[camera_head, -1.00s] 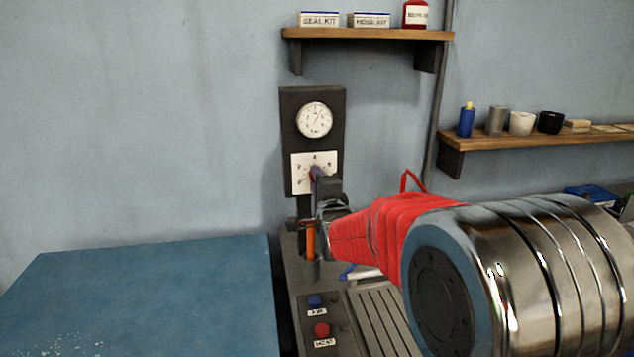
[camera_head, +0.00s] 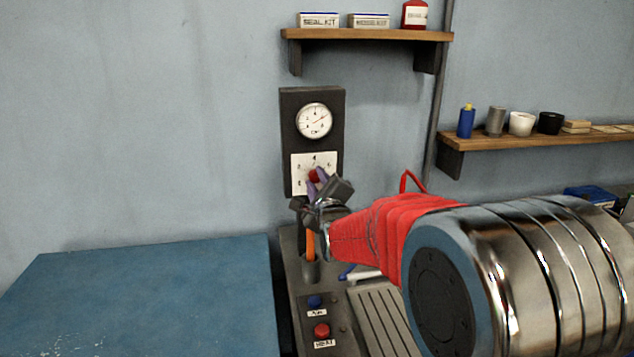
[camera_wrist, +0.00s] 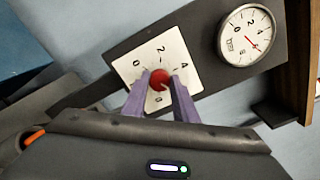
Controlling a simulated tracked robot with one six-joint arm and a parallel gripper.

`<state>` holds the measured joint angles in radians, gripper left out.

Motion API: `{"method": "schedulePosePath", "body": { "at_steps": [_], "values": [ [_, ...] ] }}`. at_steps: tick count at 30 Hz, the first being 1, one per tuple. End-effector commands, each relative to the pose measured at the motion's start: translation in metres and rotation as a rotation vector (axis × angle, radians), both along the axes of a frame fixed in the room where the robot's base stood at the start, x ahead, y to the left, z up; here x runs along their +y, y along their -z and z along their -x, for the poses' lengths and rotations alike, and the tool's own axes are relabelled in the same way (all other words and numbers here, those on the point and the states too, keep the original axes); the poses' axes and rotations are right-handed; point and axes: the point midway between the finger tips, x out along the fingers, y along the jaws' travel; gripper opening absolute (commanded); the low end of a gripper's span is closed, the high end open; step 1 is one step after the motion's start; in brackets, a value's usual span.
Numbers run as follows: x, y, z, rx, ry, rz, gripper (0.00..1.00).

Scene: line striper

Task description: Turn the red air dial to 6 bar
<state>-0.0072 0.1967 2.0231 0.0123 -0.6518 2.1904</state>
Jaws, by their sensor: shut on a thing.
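The red air dial (camera_head: 313,175) sits on a white scale plate (camera_head: 299,162) on the dark upright panel. In the wrist view the red dial (camera_wrist: 159,79) shows between my two purple fingers, with scale numbers around it on the white plate (camera_wrist: 143,58). My gripper (camera_wrist: 160,88) is shut on the dial, one finger at each side. The dial's pointer is too small or hidden to read. Above the plate, the round gauge (camera_head: 314,120) has a red needle leaning up and right. The gauge also shows in the wrist view (camera_wrist: 247,36), tilted.
A blue worktop (camera_head: 150,300) lies at the left. Below the panel are a blue button (camera_head: 315,301), a red button (camera_head: 321,330) and an orange-handled tool (camera_head: 310,245) in a holder. Wooden shelves (camera_head: 368,35) with small containers hang above and at the right.

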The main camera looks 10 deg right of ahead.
Motion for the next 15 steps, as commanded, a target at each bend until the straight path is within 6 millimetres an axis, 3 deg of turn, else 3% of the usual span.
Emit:
{"method": "schedulePosePath", "body": {
  "at_steps": [1, 8, 9, 15],
  "values": [
    [-0.0026, 0.0072, 0.0008, 0.014, 0.004, -0.003, 0.04],
    [-0.0025, 0.0079, 0.0008, 0.016, 0.005, -0.002, 0.04],
    [-0.0026, 0.008, 0.0009, 0.016, 0.005, -0.002, 0.27],
    [-0.0013, 0.0053, 0.0006, 0.01, 0.002, -0.001, 0.41]
  ]
}}
